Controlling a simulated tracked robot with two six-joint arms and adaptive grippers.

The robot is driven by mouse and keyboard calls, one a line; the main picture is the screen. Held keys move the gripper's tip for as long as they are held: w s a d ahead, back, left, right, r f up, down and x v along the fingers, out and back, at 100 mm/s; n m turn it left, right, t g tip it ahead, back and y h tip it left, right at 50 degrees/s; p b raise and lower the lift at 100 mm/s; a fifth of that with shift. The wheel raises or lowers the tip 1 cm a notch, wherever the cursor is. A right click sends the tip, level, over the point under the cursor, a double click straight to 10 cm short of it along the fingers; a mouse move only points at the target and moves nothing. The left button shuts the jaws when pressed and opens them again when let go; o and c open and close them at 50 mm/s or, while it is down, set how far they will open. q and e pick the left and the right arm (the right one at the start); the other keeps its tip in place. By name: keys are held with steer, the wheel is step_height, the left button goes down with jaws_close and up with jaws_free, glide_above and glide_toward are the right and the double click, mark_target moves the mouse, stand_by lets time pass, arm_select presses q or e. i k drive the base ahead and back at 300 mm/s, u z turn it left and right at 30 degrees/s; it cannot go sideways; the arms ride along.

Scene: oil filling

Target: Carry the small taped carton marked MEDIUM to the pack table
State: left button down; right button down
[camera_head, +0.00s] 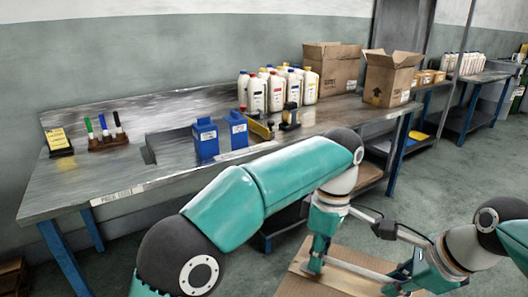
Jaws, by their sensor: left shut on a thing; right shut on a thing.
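A brown carton (320,286) with a pale tape strip (362,267) along its top is low at the bottom edge of the head view. Its lower part is cut off, and I cannot see a MEDIUM mark on it. My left gripper (313,264) is shut on the carton near its far left side. My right gripper (396,287) is shut on it at the right, partly hidden by its own wrist.
Blue containers (206,140), white bottles (276,92), open cardboard boxes (390,80) and a marker rack (107,140) stand on the table. Another bench (480,80) is at the back right. Grey floor (435,175) is open at the right.

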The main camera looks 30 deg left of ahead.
mark_target(88, 174)
steer(key=z, duration=0.35)
steer(key=i, duration=0.3)
steer(key=u, duration=2.35)
steer(key=k, duration=0.6)
steer(key=u, duration=0.25)
steer(key=i, duration=0.7)
steer(key=u, duration=0.4)
